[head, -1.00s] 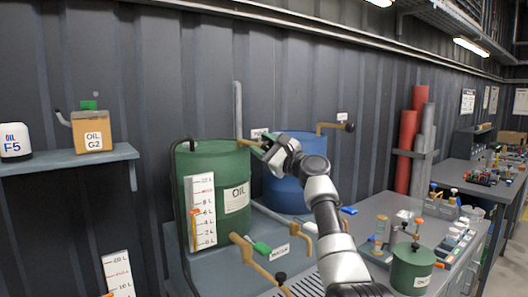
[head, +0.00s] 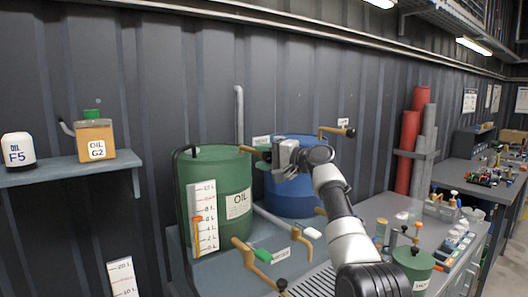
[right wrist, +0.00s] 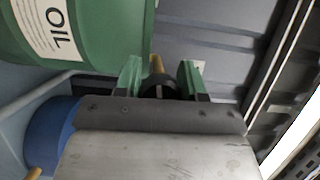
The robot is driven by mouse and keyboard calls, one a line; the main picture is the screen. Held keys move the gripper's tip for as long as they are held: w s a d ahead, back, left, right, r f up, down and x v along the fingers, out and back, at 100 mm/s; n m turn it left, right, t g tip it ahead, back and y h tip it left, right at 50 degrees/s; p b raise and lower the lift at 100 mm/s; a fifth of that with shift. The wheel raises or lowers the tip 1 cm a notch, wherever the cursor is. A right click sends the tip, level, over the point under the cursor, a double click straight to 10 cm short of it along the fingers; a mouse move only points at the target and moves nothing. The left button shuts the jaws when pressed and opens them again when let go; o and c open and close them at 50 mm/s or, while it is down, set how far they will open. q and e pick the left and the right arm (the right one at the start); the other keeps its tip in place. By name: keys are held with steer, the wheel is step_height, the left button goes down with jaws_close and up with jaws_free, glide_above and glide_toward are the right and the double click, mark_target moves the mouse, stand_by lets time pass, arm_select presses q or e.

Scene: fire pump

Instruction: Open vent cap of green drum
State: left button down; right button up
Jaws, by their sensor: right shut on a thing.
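The green drum (head: 220,170), labelled OIL, stands on a bench against the wall; it also shows in the right wrist view (right wrist: 105,30). A brass pipe (head: 249,150) sticks out from its upper right side and ends in a black cap (right wrist: 158,86). My right gripper (right wrist: 160,82) has its green fingers on both sides of this black cap and is shut on it. In the head view the right gripper (head: 268,157) is at the pipe's end and largely hides the cap. My left gripper is in neither view.
A blue drum (head: 292,193) stands behind my right gripper, with its own brass pipe and black cap (head: 350,133). Brass taps (head: 256,262) are in front of the green drum. A small green drum (head: 412,268) stands on the right bench.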

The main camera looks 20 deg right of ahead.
steer(key=shift+f+n+g+h+p, duration=0.2)
steer(key=shift+n+g+h+p, duration=0.3)
steer(key=shift+n, duration=1)
steer(key=o, duration=0.9)
steer(key=shift+o, duration=0.2)
steer(key=b+v, duration=0.4)
steer(key=v, duration=0.7)
steer(key=shift+b, duration=0.35)
steer(key=shift+a, duration=0.1)
